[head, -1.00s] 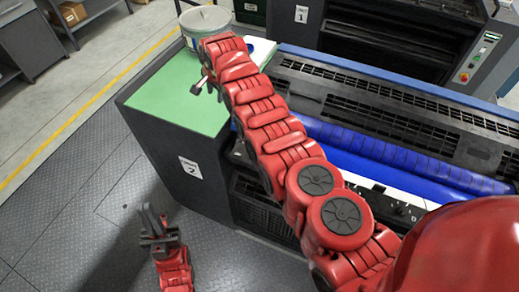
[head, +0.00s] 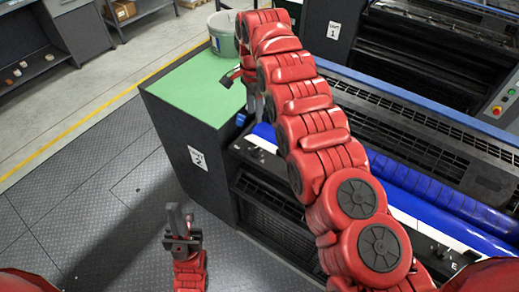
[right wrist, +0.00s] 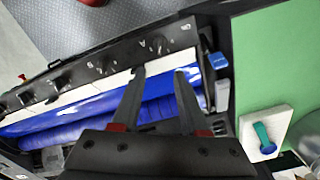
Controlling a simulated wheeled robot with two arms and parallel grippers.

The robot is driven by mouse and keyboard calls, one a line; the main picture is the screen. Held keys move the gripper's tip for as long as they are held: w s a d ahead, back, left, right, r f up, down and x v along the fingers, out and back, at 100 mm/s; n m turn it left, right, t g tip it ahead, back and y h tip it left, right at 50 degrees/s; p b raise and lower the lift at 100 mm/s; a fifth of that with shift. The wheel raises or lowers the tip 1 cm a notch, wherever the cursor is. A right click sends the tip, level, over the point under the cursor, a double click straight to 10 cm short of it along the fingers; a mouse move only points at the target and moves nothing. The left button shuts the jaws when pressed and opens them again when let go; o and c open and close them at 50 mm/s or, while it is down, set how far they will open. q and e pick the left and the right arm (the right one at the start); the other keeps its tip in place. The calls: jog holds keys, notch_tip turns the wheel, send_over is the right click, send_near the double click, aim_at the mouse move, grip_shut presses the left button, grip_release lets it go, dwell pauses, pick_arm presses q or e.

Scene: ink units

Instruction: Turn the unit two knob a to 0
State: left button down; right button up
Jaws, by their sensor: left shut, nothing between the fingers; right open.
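The unit two control panel (right wrist: 98,67) runs along the machine's near edge in the right wrist view, with a row of dark knobs. In the head view my right arm hides most of this gripper. My left gripper (head: 181,222) is shut and empty, low over the floor beside unit two.
The green top (head: 190,88) of unit two carries a pale bucket (head: 222,35) at its far end. A white block with a teal piece (right wrist: 264,133) lies on the green top. A blue block (right wrist: 217,60) sits by the panel's end. Unit one stands behind.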

jog(key=b, duration=0.8)
send_over(256, 148)
jog(key=f, duration=1)
jog(key=shift+a, duration=0.2)
jog(key=f+p, duration=0.1)
jog(key=f, duration=0.1)
jog(key=f+p, duration=0.1)
jog(key=f, duration=0.1)
jog(key=shift+w+d+f, duration=0.1)
jog(key=shift+d+f, duration=0.1)
jog(key=shift+f, duration=0.45)
jog(key=shift+a+f, duration=0.1)
jog(key=shift+f, duration=0.2)
grip_shut()
